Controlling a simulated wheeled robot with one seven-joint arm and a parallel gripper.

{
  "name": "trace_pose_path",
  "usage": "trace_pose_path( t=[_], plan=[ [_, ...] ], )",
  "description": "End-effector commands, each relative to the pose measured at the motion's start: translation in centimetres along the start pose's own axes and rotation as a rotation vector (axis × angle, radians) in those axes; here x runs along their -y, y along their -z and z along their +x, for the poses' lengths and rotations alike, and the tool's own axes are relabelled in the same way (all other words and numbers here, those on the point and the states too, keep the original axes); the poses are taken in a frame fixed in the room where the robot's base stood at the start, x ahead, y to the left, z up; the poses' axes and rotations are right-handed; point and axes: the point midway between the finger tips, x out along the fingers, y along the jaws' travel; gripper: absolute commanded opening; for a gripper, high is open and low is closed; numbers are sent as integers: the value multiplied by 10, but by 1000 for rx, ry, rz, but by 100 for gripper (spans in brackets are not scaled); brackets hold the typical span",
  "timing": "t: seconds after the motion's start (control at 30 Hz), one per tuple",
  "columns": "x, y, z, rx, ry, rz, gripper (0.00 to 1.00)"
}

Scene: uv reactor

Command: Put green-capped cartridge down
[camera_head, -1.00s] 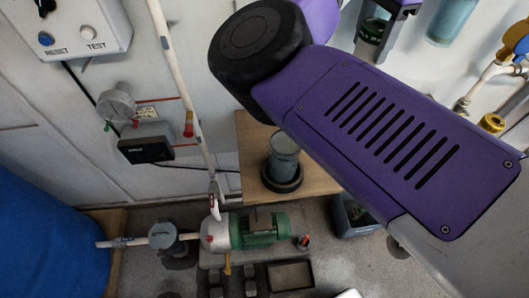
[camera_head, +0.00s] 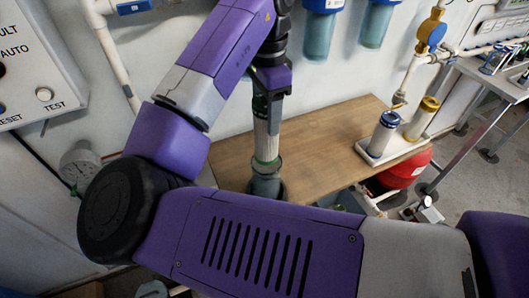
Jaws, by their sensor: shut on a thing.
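My gripper (camera_head: 268,93) is shut on the green-capped cartridge, holding it upright above the wooden bench. The cartridge (camera_head: 266,146) has a pale ribbed body; its dark green cap sits between the fingers. A translucent grey-blue cup (camera_head: 265,186) with a dark base stands on the bench (camera_head: 325,147) directly under the cartridge. The cartridge's green lower end lines up with the cup's mouth in this view. I cannot tell whether it is inside the cup or just in front of or above it. My arm hides the cup's base in part.
A blue-capped cartridge (camera_head: 383,134) and a yellow-capped cartridge (camera_head: 422,118) stand in a white tray (camera_head: 398,153) on the bench's right. Blue-topped filter housings (camera_head: 320,32) hang on the wall behind. A red tank (camera_head: 408,168) sits below right. Bare bench lies between cup and tray.

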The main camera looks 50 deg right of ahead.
Motion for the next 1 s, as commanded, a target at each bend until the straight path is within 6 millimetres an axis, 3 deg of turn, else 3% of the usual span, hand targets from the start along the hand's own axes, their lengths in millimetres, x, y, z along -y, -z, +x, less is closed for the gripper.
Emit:
trace_pose_path(
  t=[0.1,0.3,0.57,0.8,1.0],
  plan=[
    [-1,0,29,-2,-3,-3,0],
    [0,-1,64,0,-1,-3,0],
    [0,0,81,0,-1,-2,0],
    [0,0,113,0,-1,-3,0],
    [0,0,116,0,1,-1,0]
  ],
)
